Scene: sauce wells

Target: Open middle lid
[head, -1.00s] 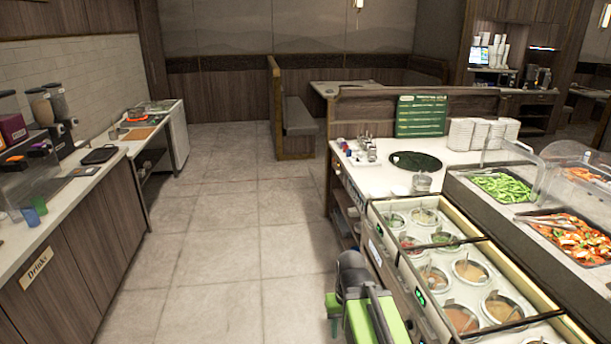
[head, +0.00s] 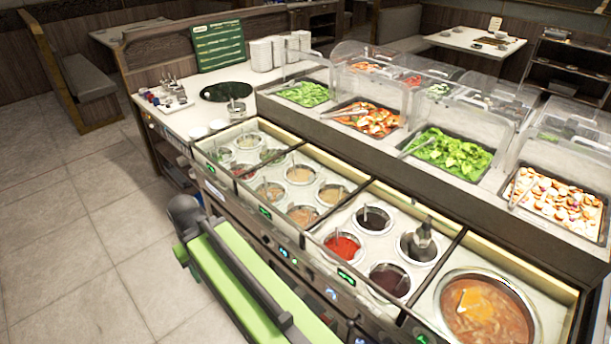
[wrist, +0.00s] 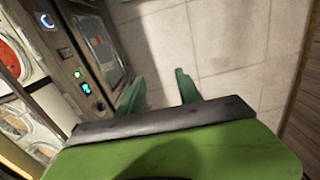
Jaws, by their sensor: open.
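The sauce wells (head: 318,212) run along the front of the counter in framed sections, with round pots and ladles inside. Clear covers (head: 470,80) stand over the food trays behind them. I cannot tell which part is the middle lid; the sauce pots show no clear lid over them. My gripper (wrist: 158,90) is open and empty in the wrist view, its two green fingers apart above the floor. It is beside the counter front, touching nothing. In the head view my green arm lies in front of the counter, and the fingertips cannot be made out.
The counter front carries knobs and lit displays (head: 265,212). A large soup pot (head: 487,310) sits at the near right. Trays of greens (head: 450,150) and other food stand behind the wells. A green sign (head: 218,45) and stacked white dishes (head: 280,50) are at the back. Open floor (head: 80,220) lies left.

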